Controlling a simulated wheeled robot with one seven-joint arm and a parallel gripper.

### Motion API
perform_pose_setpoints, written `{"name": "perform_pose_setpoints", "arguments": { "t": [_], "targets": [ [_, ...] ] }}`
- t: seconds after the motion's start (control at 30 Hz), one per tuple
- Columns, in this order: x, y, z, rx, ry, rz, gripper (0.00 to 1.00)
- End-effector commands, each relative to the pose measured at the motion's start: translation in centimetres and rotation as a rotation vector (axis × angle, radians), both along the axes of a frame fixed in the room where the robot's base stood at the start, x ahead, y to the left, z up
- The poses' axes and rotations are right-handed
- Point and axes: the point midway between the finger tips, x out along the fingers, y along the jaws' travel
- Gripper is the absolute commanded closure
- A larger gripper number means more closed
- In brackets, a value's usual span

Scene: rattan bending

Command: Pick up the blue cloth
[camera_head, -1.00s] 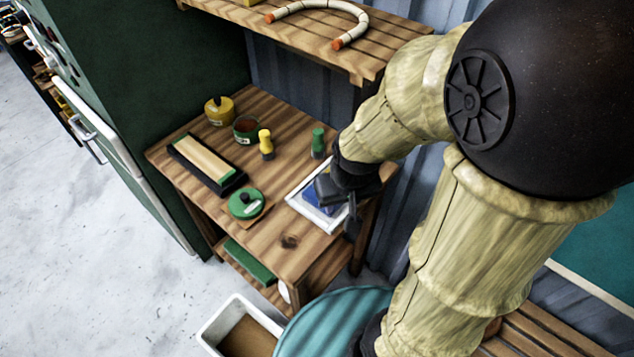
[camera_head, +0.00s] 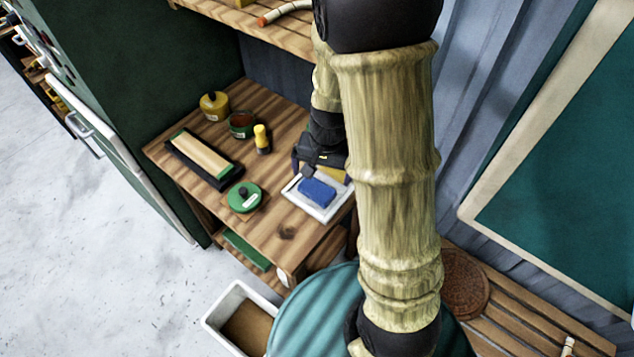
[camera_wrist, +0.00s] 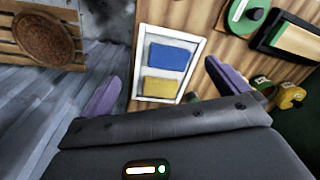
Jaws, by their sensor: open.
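The blue cloth (camera_head: 317,193) is a small folded pad lying in a shallow white tray (camera_head: 297,203) on the wooden table. The wrist view shows the blue cloth (camera_wrist: 168,56) beside a yellow cloth (camera_wrist: 163,86) inside the tray's white rim (camera_wrist: 139,62). My gripper (camera_head: 319,172) is over the back part of the tray, beyond the blue cloth. In the wrist view my gripper (camera_wrist: 164,86) has its purple fingers spread wide, with nothing between the tips. The yellow cloth lies nearer the gripper than the blue one. In the head view the gripper partly hides the yellow cloth.
A green-lidded item (camera_head: 244,197), a yellow-topped bottle (camera_head: 262,140), a yellow pot (camera_head: 214,106), a green tin (camera_head: 242,124) and a black-framed block (camera_head: 203,160) stand left of the tray. A wooden shelf (camera_head: 250,32) overhangs the back.

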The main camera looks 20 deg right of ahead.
Motion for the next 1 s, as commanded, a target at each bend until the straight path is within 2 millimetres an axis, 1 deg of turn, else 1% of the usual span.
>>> {"name": "perform_pose_setpoints", "arguments": {
  "t": [0.03, 0.2, 0.3, 0.4, 0.57, 0.87, 1.0],
  "targets": [
    [1.0, 0.1, 0.2, 0.000, 0.026, -0.059, 0.00],
    [4.1, -0.2, -1.5, -0.011, 0.074, -0.265, 0.00],
    [5.4, -0.4, -2.5, -0.024, 0.086, -0.358, 0.00],
    [6.3, -0.5, -3.3, -0.034, 0.089, -0.417, 0.00],
    [6.9, -0.6, -4.0, -0.040, 0.088, -0.455, 0.00],
    [6.9, -0.6, -4.1, -0.039, 0.088, -0.455, 0.00],
    [6.8, -0.7, -5.2, -0.039, 0.090, -0.455, 0.00]
  ]
}}
